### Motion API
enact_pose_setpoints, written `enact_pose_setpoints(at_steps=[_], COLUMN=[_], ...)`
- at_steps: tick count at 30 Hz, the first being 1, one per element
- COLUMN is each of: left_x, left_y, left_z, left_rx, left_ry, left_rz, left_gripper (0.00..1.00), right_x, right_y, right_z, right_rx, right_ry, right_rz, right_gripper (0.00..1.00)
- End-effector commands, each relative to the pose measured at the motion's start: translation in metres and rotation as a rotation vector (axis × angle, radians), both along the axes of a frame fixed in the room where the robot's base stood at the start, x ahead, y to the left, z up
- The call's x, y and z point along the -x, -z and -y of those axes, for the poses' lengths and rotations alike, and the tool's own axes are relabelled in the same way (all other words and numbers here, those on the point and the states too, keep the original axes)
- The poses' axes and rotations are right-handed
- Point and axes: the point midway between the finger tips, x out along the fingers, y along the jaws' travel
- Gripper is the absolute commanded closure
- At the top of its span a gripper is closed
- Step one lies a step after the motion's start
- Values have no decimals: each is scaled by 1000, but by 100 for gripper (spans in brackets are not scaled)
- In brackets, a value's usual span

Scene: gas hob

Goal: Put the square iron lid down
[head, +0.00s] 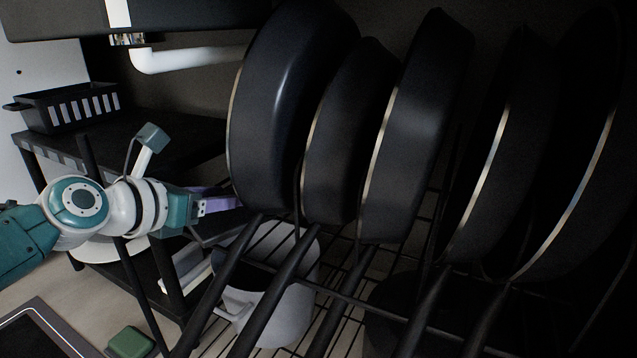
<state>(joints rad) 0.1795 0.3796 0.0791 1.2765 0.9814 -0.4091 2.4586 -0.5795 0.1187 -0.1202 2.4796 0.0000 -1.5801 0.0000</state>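I cannot pick out a square iron lid with certainty in the head view. My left gripper (220,203) reaches in from the left, with its purple fingers pointing right. The fingertips end at or behind the lower left edge of the nearest black pan (285,105). The pan and its handle crowd the tips, so I cannot tell whether they hold anything or touch the pan. My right gripper is out of view.
Several black pans stand on edge in a wire rack (345,290), handles toward me. A pale pot (285,305) sits below. A black basket (65,108) stands on a dark shelf (175,140). A dark panel (40,335) and green block (130,342) lie lower left.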

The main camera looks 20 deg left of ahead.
Motion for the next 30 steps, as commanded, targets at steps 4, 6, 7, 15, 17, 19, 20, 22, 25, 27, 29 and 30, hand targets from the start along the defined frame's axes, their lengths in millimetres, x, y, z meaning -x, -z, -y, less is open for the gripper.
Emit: enact_pose_setpoints(at_steps=[4, 6, 7, 15, 17, 19, 20, 22, 25, 27, 29, 30], left_x=[0, 0, 0, 20, 31, 46, 52, 66, 84, 94, 100, 104], left_y=[0, 0, 0, -16, -23, -28, -30, -35, -42, -44, -46, -47], left_z=[0, 0, 0, -1, -2, -3, -4, -5, -6, -7, -7, -8], left_rx=[0, 0, 0, 0, 1, 1, 0, 0, 0, 0, -1, 0], left_ry=[0, 0, 0, 0, 0, 0, 1, 0, 0, 1, 1, 1], left_rz=[0, 0, 0, -3, -3, -4, -5, -4, -3, -2, -2, -2], left_gripper=[39, 39, 39, 39, 39, 39, 39, 39, 39, 39, 39, 39], right_x=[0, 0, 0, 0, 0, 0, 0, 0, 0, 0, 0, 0], right_y=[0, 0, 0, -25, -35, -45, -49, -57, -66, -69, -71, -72], right_z=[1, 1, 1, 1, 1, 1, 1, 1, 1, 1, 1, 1], right_rx=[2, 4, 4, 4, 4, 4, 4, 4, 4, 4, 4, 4], right_ry=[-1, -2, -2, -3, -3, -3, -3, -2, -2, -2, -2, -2], right_rz=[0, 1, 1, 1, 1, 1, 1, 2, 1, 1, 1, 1], right_gripper=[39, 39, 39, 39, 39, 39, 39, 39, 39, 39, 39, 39])
